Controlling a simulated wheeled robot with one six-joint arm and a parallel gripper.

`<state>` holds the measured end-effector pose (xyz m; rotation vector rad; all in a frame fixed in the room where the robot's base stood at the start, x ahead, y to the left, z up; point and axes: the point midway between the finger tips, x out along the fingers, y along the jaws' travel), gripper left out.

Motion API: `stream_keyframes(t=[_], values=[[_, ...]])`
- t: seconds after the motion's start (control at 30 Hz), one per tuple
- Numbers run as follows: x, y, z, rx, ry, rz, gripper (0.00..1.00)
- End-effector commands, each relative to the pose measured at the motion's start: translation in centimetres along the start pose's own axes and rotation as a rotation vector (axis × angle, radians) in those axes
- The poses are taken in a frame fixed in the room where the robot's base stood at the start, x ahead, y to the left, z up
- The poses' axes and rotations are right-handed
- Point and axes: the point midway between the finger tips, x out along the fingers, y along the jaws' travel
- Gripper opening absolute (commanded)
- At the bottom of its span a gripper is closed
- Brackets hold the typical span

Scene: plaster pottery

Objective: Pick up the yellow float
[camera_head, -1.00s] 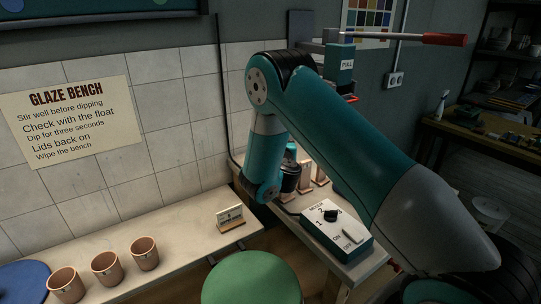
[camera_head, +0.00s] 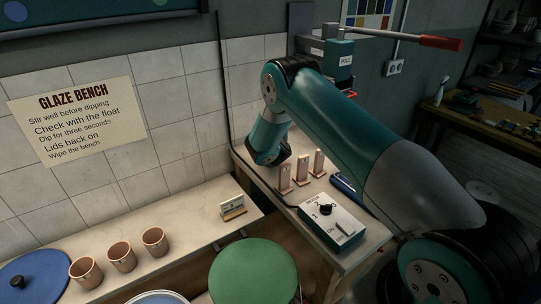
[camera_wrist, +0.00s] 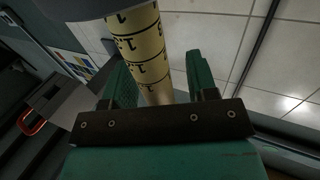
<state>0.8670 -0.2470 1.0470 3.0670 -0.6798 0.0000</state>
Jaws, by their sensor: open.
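The yellow float (camera_wrist: 149,52) shows in the wrist view as a pale yellow cylinder with black scale marks and numbers. A grey rounded part (camera_wrist: 85,8) is at its upper end in the picture. My gripper (camera_wrist: 156,66) is open, with one green finger on each side of the float. I cannot tell whether either finger touches it. The lower end of the float in the picture goes out of sight behind the gripper's dark bar. In the head view my arm hides the float and the fingertips.
On the right table stand several upright tan test tiles (camera_head: 301,168) and a control box (camera_head: 332,224) with a dial. A red-handled lever (camera_head: 443,41) is above.

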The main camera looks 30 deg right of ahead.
Motion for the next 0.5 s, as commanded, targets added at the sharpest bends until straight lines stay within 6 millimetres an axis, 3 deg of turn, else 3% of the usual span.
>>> stream_keyframes(t=[0.1,0.13,0.33,0.5], values=[[-0.03,0.0,0.07,0.0,0.0,0.0,0.53],[-0.03,0.0,0.07,0.0,0.0,0.0,0.48],[-0.04,-0.01,0.05,0.0,0.0,0.0,0.04],[-0.04,-0.02,0.01,0.0,0.0,0.0,0.04]])
